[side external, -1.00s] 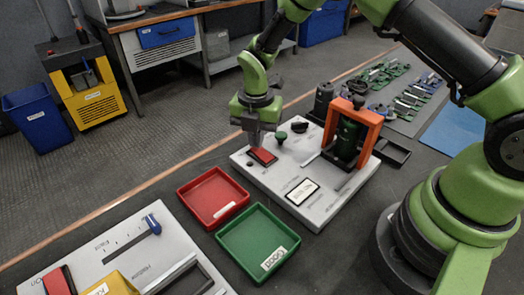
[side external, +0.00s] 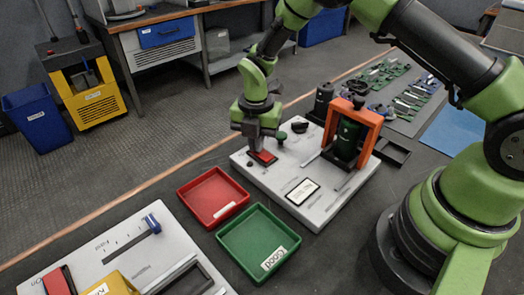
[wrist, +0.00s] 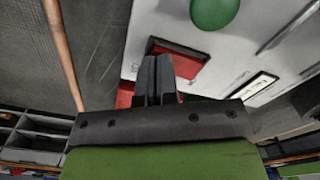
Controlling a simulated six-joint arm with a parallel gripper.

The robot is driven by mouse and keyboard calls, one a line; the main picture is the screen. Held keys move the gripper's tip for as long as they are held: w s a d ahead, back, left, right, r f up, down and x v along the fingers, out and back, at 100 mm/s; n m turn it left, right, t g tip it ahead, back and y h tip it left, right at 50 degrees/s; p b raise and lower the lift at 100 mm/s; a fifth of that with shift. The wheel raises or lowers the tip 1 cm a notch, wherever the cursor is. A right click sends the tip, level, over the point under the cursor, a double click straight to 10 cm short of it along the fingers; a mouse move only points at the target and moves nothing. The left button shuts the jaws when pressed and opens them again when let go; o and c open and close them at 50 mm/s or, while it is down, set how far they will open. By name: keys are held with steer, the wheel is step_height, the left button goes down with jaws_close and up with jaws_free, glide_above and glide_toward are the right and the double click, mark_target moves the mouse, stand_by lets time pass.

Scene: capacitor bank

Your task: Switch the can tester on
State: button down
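The can tester (side external: 315,211) is a white panel on the bench, with a display, a green button (side external: 280,137), a black knob and an orange frame (side external: 371,126) around a dark green can (side external: 347,137). A red rocker switch (side external: 263,158) sits near its left corner. My gripper (side external: 259,149) points down onto this switch, its tips at or just above it; contact cannot be told for sure. In the wrist view the two dark fingers (wrist: 156,82) are together with nothing visible between them, and the red switch (wrist: 185,62) shows behind them.
A red tray (side external: 236,205) and a green tray (side external: 232,239) lie in front of the tester. Another white panel (side external: 173,250) with a blue slider is at lower left. Circuit boards (side external: 383,72) lie behind the tester.

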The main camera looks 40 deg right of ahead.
steer(key=shift+r, duration=3.5)
step_height(320, 180, up, 9)
steer(key=m+t, duration=0.2)
steer(key=m, duration=0.4)
glide_above(268, 154)
steer(key=s+r+m+t+y, duration=0.1)
steer(key=s+r+m+t, duration=0.1)
steer(key=s+r+m, duration=0.55)
steer(key=s+r+m+t+y, duration=0.1)
steer(key=s+r+m+t, duration=0.2)
steer(key=s+m, duration=0.9)
steer(key=shift+d+r+m, duration=0.35)
steer(key=shift+d+m, duration=0.1)
steer(key=shift+m, duration=0.8)
